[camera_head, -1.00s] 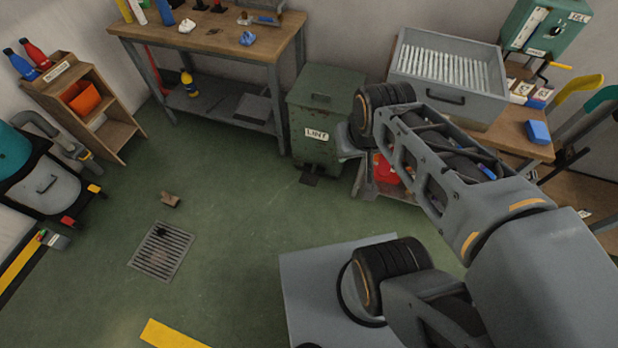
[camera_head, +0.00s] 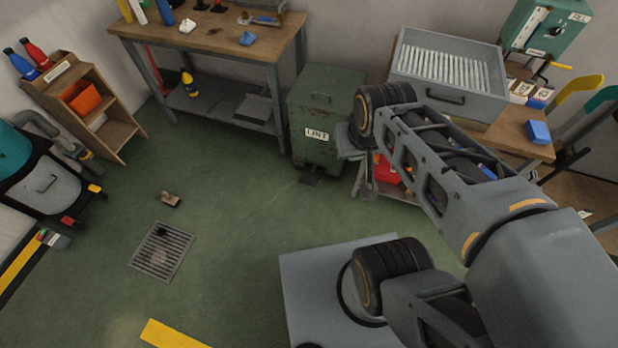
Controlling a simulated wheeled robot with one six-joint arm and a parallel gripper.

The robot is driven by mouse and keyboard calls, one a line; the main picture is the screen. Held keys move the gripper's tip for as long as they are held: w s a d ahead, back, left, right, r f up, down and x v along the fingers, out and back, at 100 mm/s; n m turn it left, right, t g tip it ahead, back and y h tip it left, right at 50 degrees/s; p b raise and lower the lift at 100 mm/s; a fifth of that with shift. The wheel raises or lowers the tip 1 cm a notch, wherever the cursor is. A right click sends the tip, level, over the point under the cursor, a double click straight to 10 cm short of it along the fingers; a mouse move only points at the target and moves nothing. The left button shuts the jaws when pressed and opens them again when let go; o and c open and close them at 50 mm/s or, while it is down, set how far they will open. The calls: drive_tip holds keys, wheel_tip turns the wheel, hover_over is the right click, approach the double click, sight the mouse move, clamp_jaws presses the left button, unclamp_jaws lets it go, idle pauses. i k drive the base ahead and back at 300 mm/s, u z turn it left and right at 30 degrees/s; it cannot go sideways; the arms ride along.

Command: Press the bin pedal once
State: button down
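The bin is a green metal box labelled LINT (camera_head: 313,110), standing on the floor at the back centre. Its lid is down. A small dark pedal (camera_head: 311,177) sticks out at the foot of its front. My gripper (camera_head: 366,188) hangs at the right of the bin, partly behind my own arm, and points down. It is apart from the pedal, to the right of it. Its fingertips are small and partly hidden, so I cannot tell whether they are open or shut.
A workbench (camera_head: 205,35) stands left of the bin. A metal tray (camera_head: 449,78) and a table with a red container (camera_head: 386,170) are to the right. The green floor (camera_head: 235,215) before the bin is clear, with a drain grate (camera_head: 162,251) and a small brush (camera_head: 171,200) further left.

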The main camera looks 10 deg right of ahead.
sight(311, 179)
drive_tip(key=u, duration=0.55)
drive_tip(key=i, duration=1.05)
drive_tip(key=z, duration=0.1)
